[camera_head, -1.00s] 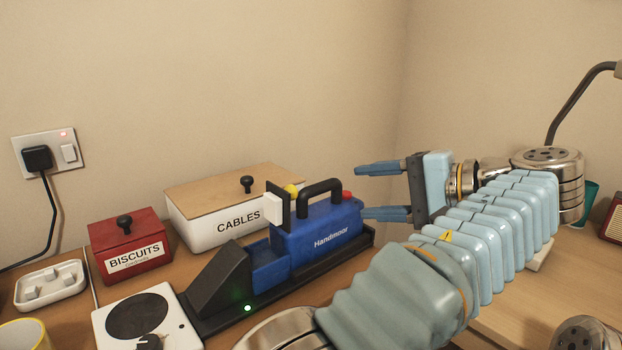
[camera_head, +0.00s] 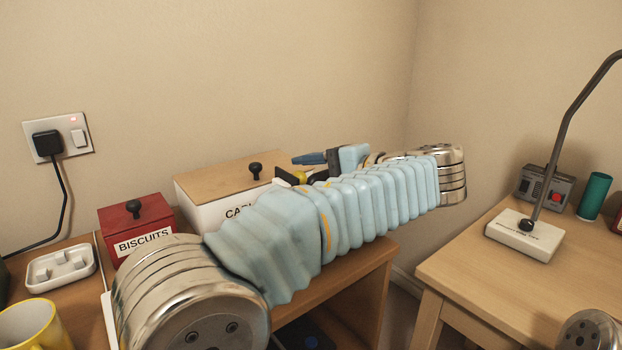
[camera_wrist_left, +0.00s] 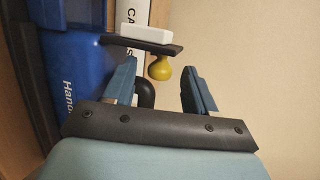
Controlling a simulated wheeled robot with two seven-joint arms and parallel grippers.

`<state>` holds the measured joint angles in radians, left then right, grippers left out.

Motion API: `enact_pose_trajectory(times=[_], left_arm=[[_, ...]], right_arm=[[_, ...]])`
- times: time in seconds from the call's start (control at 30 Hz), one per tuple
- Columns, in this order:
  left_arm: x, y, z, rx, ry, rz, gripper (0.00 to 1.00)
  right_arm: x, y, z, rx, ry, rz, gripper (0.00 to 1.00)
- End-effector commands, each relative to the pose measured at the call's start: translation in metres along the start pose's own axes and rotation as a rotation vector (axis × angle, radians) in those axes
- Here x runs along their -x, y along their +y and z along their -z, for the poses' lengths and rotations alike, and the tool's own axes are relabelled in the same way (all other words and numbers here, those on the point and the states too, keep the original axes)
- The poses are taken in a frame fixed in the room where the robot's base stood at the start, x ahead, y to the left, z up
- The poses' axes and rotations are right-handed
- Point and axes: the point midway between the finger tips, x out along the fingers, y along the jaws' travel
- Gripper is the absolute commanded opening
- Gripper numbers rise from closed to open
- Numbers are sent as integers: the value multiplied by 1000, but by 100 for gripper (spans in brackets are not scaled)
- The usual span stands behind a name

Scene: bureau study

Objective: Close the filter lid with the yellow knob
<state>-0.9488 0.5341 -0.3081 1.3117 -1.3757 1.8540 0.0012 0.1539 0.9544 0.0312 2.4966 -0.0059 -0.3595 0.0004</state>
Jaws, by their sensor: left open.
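The blue hand vacuum (camera_wrist_left: 80,65) is mostly hidden behind my left arm in the head view. Its dark filter lid (camera_wrist_left: 145,46) stands open, with a white block (camera_wrist_left: 146,31) on the side away from the gripper. The yellow knob (camera_wrist_left: 160,68) sits on the lid's near side; it also shows in the head view (camera_head: 300,177). My left gripper (camera_wrist_left: 159,72) is open, with the knob between or just beyond its fingertips; I see no contact. In the head view the left gripper (camera_head: 307,168) is partly hidden by its own arm. My right gripper is not in view.
The white CABLES box (camera_head: 200,206) with a wooden lid stands behind the vacuum. The red BISCUITS box (camera_head: 137,226), a white tray (camera_head: 62,267) and a yellow mug (camera_head: 30,325) are at left. A lamp base (camera_head: 522,238) stands on the right-hand desk, across a gap.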

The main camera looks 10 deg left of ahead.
Motion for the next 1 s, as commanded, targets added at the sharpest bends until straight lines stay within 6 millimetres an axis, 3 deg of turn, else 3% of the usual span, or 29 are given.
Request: enact_pose_trajectory(times=[0.17,0.53,1.0], left_arm=[[0,0,0,0,0,0,54],[0,0,0,0,-1,-1,0],[0,0,-2,43,14,-14,0]], right_arm=[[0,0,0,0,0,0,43],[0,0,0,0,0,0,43],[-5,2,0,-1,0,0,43]])
